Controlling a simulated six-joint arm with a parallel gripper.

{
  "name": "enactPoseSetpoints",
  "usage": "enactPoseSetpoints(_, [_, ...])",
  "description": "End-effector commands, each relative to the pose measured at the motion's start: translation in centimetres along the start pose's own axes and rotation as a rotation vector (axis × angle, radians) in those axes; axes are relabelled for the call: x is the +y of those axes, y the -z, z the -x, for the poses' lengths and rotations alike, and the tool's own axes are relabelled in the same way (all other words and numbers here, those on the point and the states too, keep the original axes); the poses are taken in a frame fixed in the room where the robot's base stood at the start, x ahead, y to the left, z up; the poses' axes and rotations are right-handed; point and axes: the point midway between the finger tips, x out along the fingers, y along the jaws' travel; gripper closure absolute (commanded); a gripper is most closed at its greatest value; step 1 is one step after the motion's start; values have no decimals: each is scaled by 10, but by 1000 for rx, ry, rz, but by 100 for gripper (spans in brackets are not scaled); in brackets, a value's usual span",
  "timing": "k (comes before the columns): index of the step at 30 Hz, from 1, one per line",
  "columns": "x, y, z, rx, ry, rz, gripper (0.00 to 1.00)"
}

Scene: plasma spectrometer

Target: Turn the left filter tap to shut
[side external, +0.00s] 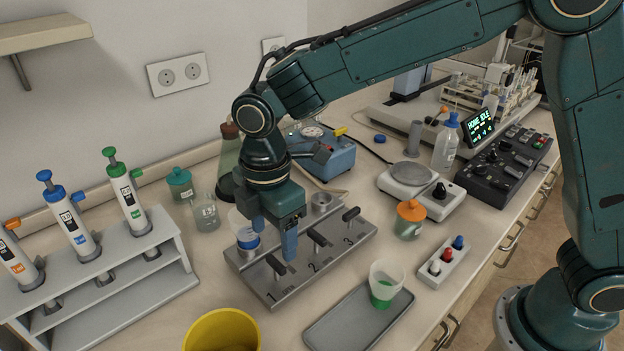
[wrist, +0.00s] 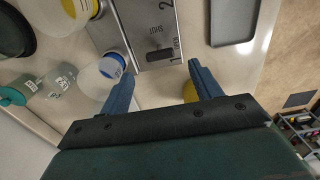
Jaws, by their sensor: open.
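The grey metal filter manifold (side external: 330,252) lies on the bench with several taps numbered along it. The left tap, number 1 (side external: 274,264), has a dark bar handle partly hidden by my gripper. In the wrist view, the tap handle (wrist: 161,57) lies crosswise between my fingertips, beside the marks SHUT and 1. My gripper (side external: 273,246) is open and points down over the left end of the manifold. In the wrist view, my gripper (wrist: 160,68) has one finger on each side of the handle. I cannot tell whether either finger touches it.
A white cup with a blue ring (side external: 246,240) stands at the manifold's back left, close to my left finger. A yellow bucket (side external: 222,331) is in front. Taps 2 (side external: 318,238) and 3 (side external: 350,214) stand alongside.

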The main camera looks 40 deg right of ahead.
Motion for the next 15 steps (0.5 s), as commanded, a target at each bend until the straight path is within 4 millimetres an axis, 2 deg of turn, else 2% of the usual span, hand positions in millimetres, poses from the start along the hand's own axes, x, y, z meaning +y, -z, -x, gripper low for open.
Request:
enactPoseSetpoints(6, [0,0,-32,-1,2,0,36])
enactPoseSetpoints(15, [0,0,-55,0,0,0,36])
